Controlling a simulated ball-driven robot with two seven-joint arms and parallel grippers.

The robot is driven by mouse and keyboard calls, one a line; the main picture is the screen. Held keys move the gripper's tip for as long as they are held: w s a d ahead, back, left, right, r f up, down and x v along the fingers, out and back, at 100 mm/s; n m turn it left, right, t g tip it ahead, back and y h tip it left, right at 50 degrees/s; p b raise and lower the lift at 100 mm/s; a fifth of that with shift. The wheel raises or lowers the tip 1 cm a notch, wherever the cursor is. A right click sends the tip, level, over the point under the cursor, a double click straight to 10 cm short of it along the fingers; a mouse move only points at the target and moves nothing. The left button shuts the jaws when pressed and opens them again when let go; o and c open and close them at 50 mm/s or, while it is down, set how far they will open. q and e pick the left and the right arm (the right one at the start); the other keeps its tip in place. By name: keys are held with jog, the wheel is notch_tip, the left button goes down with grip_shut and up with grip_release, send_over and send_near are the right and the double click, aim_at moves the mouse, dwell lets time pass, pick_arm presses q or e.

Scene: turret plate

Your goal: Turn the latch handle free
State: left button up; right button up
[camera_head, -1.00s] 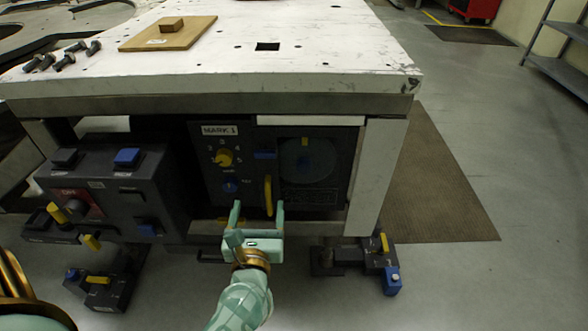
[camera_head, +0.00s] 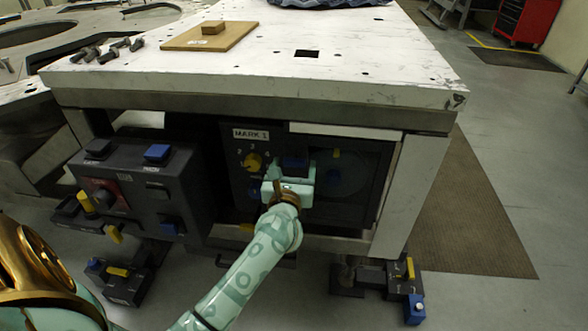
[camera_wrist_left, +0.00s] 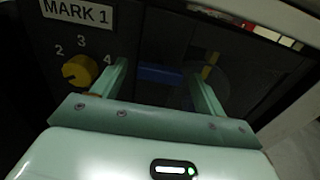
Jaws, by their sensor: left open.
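The dark panel (camera_head: 240,185) marked "MARK 1" is set under the white table. A blue block (camera_head: 295,162) on it also shows in the wrist view as a blue bar (camera_wrist_left: 160,74). My left gripper (camera_head: 294,170) is open in front of the panel, its fingers (camera_wrist_left: 160,80) on either side of the blue bar in the picture. I cannot tell whether they touch it. The upright yellow handle seen earlier below the blue block is hidden behind my gripper. I cannot tell which of these is the latch handle. My right gripper is not in view.
A yellow dial (camera_head: 252,161) with numbers sits left of my gripper. A dark round window (camera_head: 345,175) with a yellow marker (camera_head: 336,153) is to the right. A dark control box (camera_head: 150,195) stands at the left. The white tabletop (camera_head: 370,60) overhangs the panel.

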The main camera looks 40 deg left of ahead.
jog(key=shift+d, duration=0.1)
pick_arm(q)
jog(key=c, duration=1)
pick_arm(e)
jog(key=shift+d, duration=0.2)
